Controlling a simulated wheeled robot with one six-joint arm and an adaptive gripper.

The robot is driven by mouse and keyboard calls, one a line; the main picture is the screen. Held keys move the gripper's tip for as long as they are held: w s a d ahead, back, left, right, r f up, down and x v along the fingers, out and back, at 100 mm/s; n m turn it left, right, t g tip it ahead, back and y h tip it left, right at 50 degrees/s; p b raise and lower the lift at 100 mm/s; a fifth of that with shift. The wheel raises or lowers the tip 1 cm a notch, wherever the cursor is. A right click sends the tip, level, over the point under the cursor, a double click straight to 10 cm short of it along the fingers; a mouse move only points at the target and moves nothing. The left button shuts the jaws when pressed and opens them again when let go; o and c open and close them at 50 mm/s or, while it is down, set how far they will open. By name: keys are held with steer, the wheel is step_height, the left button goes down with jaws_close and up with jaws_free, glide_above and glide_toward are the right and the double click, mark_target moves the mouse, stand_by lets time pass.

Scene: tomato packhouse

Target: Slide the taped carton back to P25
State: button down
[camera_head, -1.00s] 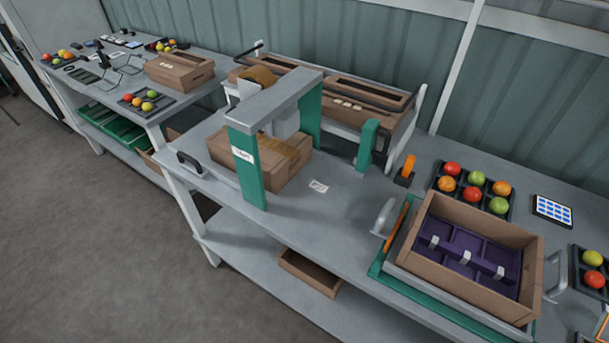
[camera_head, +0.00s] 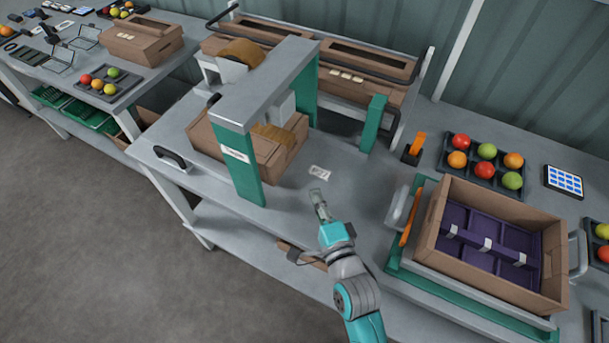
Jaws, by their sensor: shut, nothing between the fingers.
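A brown carton (camera_head: 207,136) with tape over its top stands under the grey and green taping gantry (camera_head: 233,160). The gantry's front post hides part of it. A small white label (camera_head: 320,172) lies flat on the bench just right of the carton; its print is too small to read surely. My gripper (camera_head: 317,193) is shut and empty, just in front of the label as seen here. It is to the right of the carton and apart from it. Whether its tip touches the bench, I cannot tell.
An open carton with purple dividers (camera_head: 446,263) stands right of my arm, beside an orange-edged handle (camera_head: 411,211). A green post (camera_head: 374,125) and an orange-topped block (camera_head: 416,146) stand behind. A tomato tray (camera_head: 483,182) lies at the back right. A black handle (camera_head: 170,156) is at the bench's left end.

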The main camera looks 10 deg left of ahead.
glide_toward(286, 151)
steer(key=w, duration=0.2)
steer(key=w+d, duration=0.1)
steer(key=w, duration=0.1)
steer(key=shift+w+f, duration=0.1)
steer(key=shift+w, duration=0.15)
steer(key=shift+w+a, duration=0.25)
steer(key=shift+a, duration=0.65)
steer(key=shift+w+a, duration=0.35)
steer(key=shift+a, duration=0.5)
